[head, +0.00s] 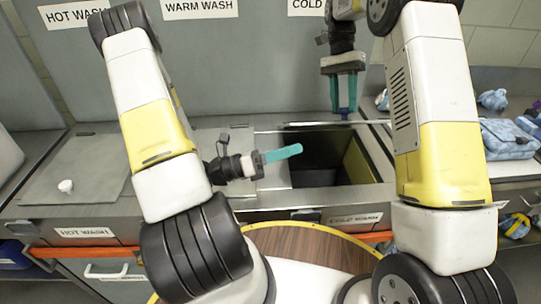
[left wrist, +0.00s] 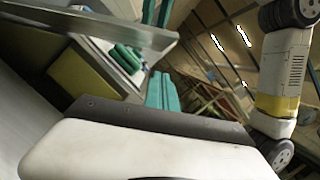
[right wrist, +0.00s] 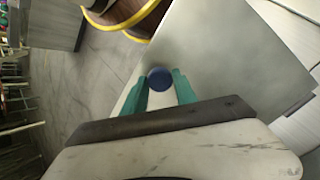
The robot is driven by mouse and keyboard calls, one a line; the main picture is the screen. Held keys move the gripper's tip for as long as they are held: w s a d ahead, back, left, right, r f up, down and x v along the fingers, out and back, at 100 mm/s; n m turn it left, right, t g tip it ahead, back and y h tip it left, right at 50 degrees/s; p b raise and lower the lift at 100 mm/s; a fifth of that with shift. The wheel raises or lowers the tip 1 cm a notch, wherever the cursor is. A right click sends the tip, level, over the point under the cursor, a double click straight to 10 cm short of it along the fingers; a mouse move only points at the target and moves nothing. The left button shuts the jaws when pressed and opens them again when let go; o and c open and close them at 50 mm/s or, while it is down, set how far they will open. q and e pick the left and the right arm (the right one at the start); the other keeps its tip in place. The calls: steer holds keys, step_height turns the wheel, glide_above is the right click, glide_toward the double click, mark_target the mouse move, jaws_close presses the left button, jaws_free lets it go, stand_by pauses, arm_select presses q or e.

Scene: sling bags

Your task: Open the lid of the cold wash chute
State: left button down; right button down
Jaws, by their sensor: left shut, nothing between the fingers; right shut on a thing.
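The cold wash chute (head: 372,178) is a square opening in the counter with a dark inside and a yellow inner wall; its lid is raised off it. The lid (head: 300,124) shows nearly edge-on at the opening's back and as a grey plate in the right wrist view (right wrist: 235,60) and left wrist view (left wrist: 90,24). My right gripper (head: 343,105) is shut on the lid's blue knob (right wrist: 160,78). My left gripper (head: 297,152) is shut and empty above the opening's left side; its teal fingers show in the left wrist view (left wrist: 161,92).
The hot wash lid (head: 75,165), with a white knob (head: 66,186), lies shut at the left. My left arm partly covers the middle counter. Blue patterned bags (head: 505,138) lie on the right counter. A round wooden top with a yellow rim (head: 300,240) is in front.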

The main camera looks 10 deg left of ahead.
mark_target(291, 125)
arm_select(q)
steer(key=shift+w+a+r, duration=0.1)
steer(key=shift+w+r, duration=0.5)
steer(key=shift+r, duration=0.25)
steer(key=shift+w+a+r, duration=0.1)
steer(key=shift+w+r, duration=0.5)
steer(key=shift+r, duration=0.25)
arm_select(e)
steer(key=shift+w, duration=0.1)
arm_select(q)
steer(key=shift+w+a+r, duration=0.1)
steer(key=shift+w+r, duration=0.35)
steer(key=shift+r, duration=0.25)
steer(key=shift+w+r, duration=0.2)
arm_select(e)
steer(key=shift+f, duration=0.2)
steer(key=c, duration=1)
jaws_free()
steer(key=shift+d+r, duration=0.1)
arm_select(q)
steer(key=shift+s+f, duration=0.1)
